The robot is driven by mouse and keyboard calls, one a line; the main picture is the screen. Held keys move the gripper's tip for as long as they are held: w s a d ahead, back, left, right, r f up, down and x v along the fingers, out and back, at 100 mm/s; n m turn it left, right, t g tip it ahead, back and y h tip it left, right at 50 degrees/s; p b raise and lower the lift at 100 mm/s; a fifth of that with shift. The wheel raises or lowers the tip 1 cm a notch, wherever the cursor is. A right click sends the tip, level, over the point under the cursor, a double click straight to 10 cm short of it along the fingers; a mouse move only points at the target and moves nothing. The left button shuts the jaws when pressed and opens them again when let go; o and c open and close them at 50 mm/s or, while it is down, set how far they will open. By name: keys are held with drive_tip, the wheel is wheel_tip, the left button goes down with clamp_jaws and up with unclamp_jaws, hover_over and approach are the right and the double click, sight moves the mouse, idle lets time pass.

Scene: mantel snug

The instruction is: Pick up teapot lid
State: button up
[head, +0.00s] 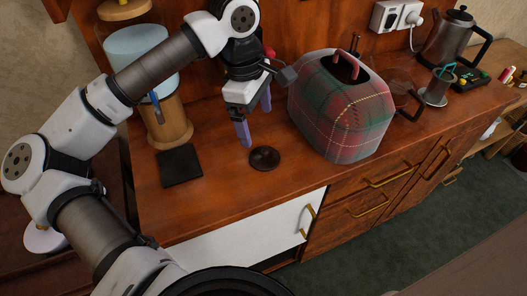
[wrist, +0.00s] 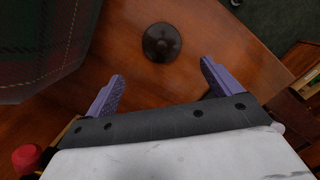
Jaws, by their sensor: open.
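The teapot lid (head: 265,158) is a small dark round disc with a knob, lying on the wooden cabinet top (head: 225,190). It also shows in the wrist view (wrist: 161,42), beyond the fingertips and roughly centred between them. My gripper (head: 255,122) is above the cabinet top, up and to the left of the lid in the head view. Its two purple fingers are apart with nothing between them, and they also show in the wrist view (wrist: 161,78). The lid is apart from the fingers.
A tartan tea cosy (head: 342,112) stands close right of the lid and my gripper. A dark square mat (head: 180,166) and a wooden-based dispenser (head: 165,122) stand left. A glass jug (head: 402,95) and a metal kettle (head: 447,42) are farther right. The cabinet front edge is near the lid.

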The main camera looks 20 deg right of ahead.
sight(264, 150)
drive_tip(key=f, duration=0.3)
drive_tip(key=shift+s+d+f, duration=0.2)
drive_tip(key=shift+f, duration=0.15)
drive_tip(key=f, duration=0.1)
drive_tip(key=f+p, duration=0.1)
drive_tip(key=s+f+p, duration=0.1)
drive_tip(key=f, duration=0.1)
drive_tip(key=shift+d+f, duration=0.1)
drive_tip(key=shift+d, duration=0.2)
drive_tip(key=shift+f, duration=0.6)
drive_tip(key=c, duration=1.1)
